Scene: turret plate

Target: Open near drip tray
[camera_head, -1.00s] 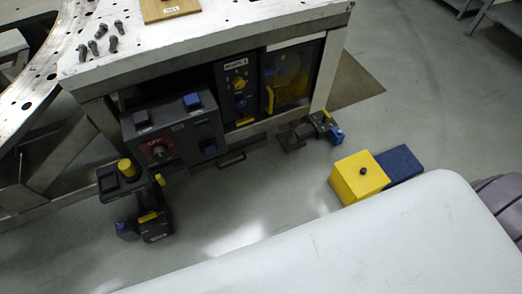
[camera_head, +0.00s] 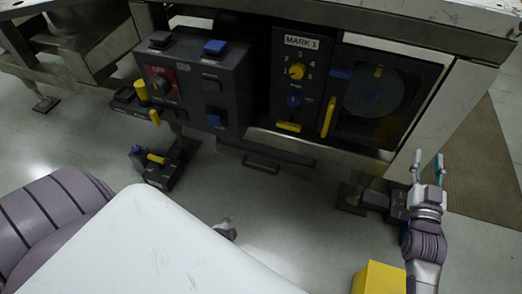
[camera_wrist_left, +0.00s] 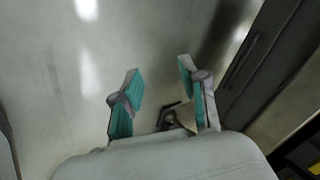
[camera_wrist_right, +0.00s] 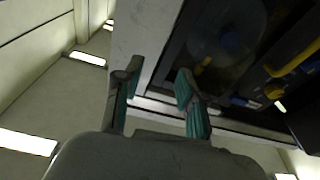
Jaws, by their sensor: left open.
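The drip tray (camera_head: 235,157) is a dark low front under the bench's control panels, with a bar handle (camera_head: 262,164). It looks shut. A dark front with a long handle (camera_wrist_left: 245,60), seemingly the same tray, shows at the right of the left wrist view. My left gripper (camera_head: 228,232) is mostly hidden behind my white body, below and in front of the tray. In the left wrist view (camera_wrist_left: 160,88) its fingers are apart and empty. My right gripper (camera_head: 428,165) is open and empty, right of the bench's glass-fronted compartment.
A dark control box (camera_head: 190,85) with blue buttons juts out at left. A MARK 1 dial panel (camera_head: 298,75) and a glass door with yellow handle (camera_head: 328,118) sit above the tray. A yellow box (camera_head: 378,279) stands on the floor at lower right. Floor before the tray is clear.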

